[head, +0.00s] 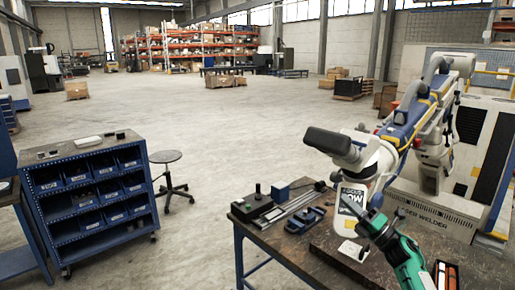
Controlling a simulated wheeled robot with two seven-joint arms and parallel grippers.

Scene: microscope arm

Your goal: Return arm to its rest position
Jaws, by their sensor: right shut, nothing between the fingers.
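The microscope arm (408,118), white with blue and yellow parts, stands over the workbench at the right in the head view. It reaches out to the left from its white post and ends in a head with a dark eyepiece (328,141). My right gripper (362,210), on a green wrist, is below the microscope head, in front of it in the picture. It is shut and holds nothing. I cannot tell whether it touches the arm. It covers part of the bench and the lower head. My left gripper is not in view.
A blue bin cart (95,228) and a round stool (166,158) stand to the left. The floor between is clear.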

